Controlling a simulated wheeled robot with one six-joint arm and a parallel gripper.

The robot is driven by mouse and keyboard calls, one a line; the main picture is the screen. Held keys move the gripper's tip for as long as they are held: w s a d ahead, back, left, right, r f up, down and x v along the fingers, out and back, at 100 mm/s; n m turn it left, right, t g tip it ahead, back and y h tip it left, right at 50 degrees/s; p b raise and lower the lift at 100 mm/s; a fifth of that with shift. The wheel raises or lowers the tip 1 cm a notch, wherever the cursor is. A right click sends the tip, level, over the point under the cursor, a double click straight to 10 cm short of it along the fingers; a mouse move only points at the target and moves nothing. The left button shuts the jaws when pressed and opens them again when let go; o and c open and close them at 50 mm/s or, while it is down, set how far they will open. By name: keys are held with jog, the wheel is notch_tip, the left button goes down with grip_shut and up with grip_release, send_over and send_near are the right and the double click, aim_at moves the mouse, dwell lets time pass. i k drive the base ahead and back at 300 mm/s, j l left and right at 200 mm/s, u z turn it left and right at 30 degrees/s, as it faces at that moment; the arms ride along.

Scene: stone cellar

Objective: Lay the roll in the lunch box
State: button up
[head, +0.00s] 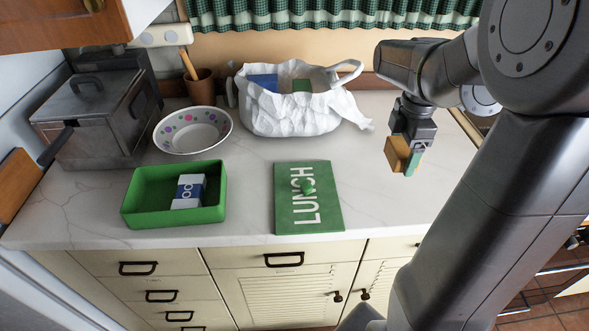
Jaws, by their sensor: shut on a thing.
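The lunch box (129,200) is an open green tray-like box on the left of the white counter. A small white and blue carton (188,191) is inside it, right of its middle; the left part of the box floor is bare. A green lid (323,215) marked LUNCH, with a small knob, lies flat on the counter to the right of the box. My gripper (411,150) is above the counter at the right, well away from the box. It is shut on an orange-brown block-like thing, which I take for the roll (396,153); a teal piece shows beside it.
A white bag (290,118) with blue and green things in it stands at the back middle. A dotted bowl (192,131), a brown cup (201,86) and a grey metal fryer (95,115) stand at the back left. The counter between box and lid is clear.

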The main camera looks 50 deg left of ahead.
aim_at(158, 204)
jog(key=k+j, duration=0.95)
jog(key=j, duration=0.25)
jog(key=k+j, duration=0.5)
jog(key=j, duration=0.1)
